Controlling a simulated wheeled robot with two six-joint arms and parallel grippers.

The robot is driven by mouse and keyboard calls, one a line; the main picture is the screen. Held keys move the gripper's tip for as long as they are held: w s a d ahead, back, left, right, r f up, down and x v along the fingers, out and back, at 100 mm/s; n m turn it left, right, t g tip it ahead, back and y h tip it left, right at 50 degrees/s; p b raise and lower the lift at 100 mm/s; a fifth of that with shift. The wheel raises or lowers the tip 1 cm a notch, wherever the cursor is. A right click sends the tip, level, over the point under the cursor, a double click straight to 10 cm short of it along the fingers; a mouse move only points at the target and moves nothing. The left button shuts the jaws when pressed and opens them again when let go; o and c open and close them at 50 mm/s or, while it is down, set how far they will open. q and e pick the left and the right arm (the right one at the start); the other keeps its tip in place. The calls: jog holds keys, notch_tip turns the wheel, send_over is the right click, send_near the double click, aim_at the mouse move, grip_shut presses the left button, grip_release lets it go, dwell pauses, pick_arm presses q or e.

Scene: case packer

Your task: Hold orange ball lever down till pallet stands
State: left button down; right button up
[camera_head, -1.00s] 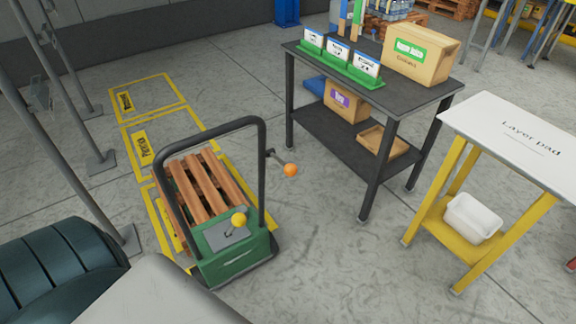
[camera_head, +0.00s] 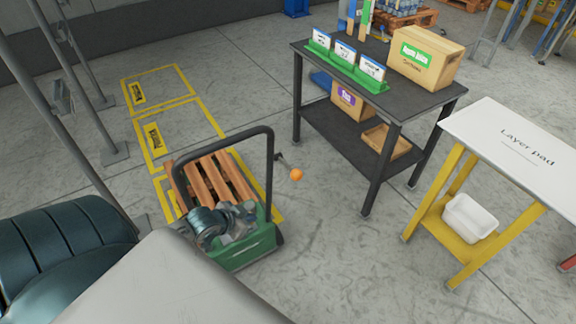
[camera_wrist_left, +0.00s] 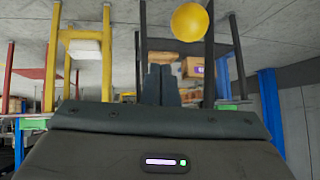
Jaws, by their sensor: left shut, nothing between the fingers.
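The orange ball (camera_head: 296,174) sits on the end of a short lever at the right side of the dark hoop handle (camera_head: 271,165). The green truck body (camera_head: 258,244) stands below that handle, and a wooden pallet (camera_head: 212,178) lies flat behind it. My left gripper (camera_head: 243,213) is over the green body, left of and apart from the orange ball. Its fingers (camera_wrist_left: 160,85) are shut and empty in the left wrist view. My right gripper is not in view.
A dark table (camera_head: 424,100) with a carton (camera_head: 426,57) and green-based holders stands to the right. A white-topped, yellow-legged table (camera_head: 505,140) is at the far right. Yellow floor bays (camera_head: 160,90) lie beyond the pallet. Grey posts rise at left. Floor is clear between truck and dark table.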

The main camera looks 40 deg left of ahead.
aim_at(288, 165)
pick_arm(q)
jog(key=w+r+m+t+h+p, duration=0.1)
jog(key=w+r, duration=0.2)
jog(key=r, duration=0.5)
jog(key=w+r+m+t+h, duration=0.1)
jog(key=w+r+h, duration=0.1)
jog(key=r, duration=0.6)
jog(key=shift+w+a+r+t+h+p, duration=0.2)
jog(key=shift+w+t+h+p, duration=0.15)
jog(key=shift+w, duration=0.25)
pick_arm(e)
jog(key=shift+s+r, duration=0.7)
pick_arm(q)
jog(key=shift+f, duration=0.1)
jog(key=s+f+b+x, duration=0.1)
jog(key=f+b+x, duration=0.1)
jog(key=x, duration=1)
jog(key=shift+w+a+f, duration=0.25)
jog(key=shift+w+f, duration=0.05)
jog(key=shift+f, duration=0.1)
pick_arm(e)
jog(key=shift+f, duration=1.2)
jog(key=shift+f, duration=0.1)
